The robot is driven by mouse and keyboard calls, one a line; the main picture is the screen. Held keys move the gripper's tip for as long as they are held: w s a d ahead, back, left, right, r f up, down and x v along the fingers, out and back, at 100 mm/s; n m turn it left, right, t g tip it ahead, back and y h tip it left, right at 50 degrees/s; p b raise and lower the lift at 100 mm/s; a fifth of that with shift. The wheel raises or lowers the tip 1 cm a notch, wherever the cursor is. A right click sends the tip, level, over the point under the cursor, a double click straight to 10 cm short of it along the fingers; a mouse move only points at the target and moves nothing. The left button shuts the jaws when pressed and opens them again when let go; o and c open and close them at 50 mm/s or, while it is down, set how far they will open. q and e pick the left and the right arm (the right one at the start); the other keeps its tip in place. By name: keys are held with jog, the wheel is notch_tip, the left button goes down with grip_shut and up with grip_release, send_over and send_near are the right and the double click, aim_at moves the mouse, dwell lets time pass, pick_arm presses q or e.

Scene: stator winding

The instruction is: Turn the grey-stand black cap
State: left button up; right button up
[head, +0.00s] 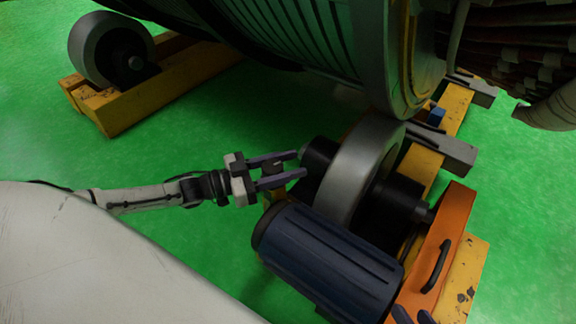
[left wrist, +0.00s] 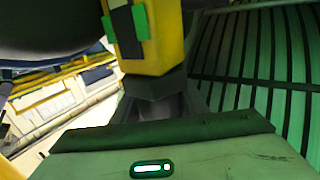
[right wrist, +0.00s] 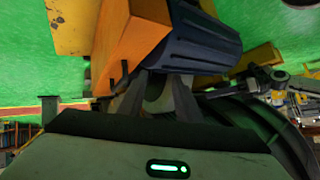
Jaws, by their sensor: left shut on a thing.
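My left gripper (head: 299,164) is beside the near end of the large grey roller (head: 357,170). Its fingers are shut on a small dark cap-like piece (head: 272,166), seen between them in the head view. In the left wrist view a dark piece (left wrist: 152,86) sits between the fingers, at the end of a yellow post (left wrist: 155,45). I cannot tell a grey stand under it. My right gripper (head: 412,312) shows only its fingertips at the bottom edge of the head view. In the right wrist view its fingers (right wrist: 167,76) are apart, in front of the orange bracket and blue motor.
A blue ribbed motor (head: 325,262) lies right below my left gripper. An orange bracket (head: 455,215) with a black handle (head: 437,266) stands on a yellow beam at the right. The big stator drum (head: 310,40) hangs above.

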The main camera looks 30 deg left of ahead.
pick_arm(q)
jog(key=o, duration=1)
jog(key=shift+c, duration=0.2)
pick_arm(e)
jog(key=shift+f, duration=0.1)
pick_arm(q)
jog(key=shift+o, duration=0.4)
pick_arm(e)
jog(key=shift+s+f, duration=0.1)
pick_arm(q)
jog(key=shift+s+a, duration=0.25)
pick_arm(e)
jog(key=f+p, duration=0.1)
jog(key=d+f+g+h+p, duration=0.1)
jog(key=p, duration=0.1)
jog(key=shift+s+d, duration=0.25)
jog(key=shift+s, duration=0.1)
pick_arm(q)
jog(key=v, duration=0.9)
jog(key=shift+s+a, duration=0.2)
jog(key=shift+s, duration=0.05)
pick_arm(e)
jog(key=shift+w+d+f, duration=0.1)
jog(key=shift+w+f, duration=0.05)
